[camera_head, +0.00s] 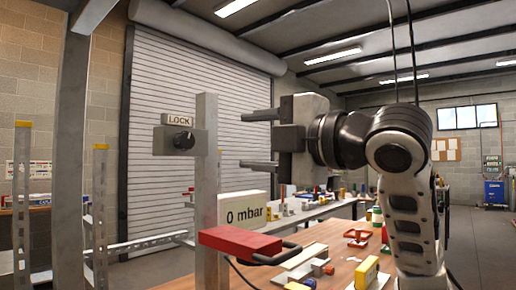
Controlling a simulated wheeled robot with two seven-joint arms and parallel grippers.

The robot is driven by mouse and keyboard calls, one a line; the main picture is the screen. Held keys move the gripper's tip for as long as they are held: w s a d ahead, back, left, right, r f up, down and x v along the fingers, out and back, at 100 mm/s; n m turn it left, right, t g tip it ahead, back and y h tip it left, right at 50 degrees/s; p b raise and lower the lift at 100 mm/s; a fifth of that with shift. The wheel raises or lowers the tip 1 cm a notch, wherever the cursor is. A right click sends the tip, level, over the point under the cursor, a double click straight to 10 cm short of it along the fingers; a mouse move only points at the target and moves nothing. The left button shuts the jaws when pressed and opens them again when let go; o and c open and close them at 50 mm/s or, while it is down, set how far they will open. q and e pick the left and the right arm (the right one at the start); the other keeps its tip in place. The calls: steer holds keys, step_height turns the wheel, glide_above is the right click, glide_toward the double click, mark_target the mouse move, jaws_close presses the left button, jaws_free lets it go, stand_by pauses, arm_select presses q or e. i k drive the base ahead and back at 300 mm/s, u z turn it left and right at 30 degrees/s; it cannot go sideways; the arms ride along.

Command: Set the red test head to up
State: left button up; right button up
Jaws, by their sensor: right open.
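The red test head (240,242) shows at the lower middle, a red block with a black looped handle on its right end. It sits beside a grey upright post, in front of a display reading "0 mbar" (243,211). My right gripper (259,140) is above and to the right of the red head, clear of it. Its two fingers point left, spread apart with nothing between them. A black knob (184,140) under a "LOCK" label (179,118) is on a grey plate to the left of the fingers. My left gripper is not in view.
A grey post (206,180) stands between the knob and my right fingers. A wooden bench (340,252) below holds several small red, yellow and wooden blocks. Metal frames stand at the left, and a roller door (185,80) is behind.

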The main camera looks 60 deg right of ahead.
mark_target(249, 248)
steer(key=k, duration=1)
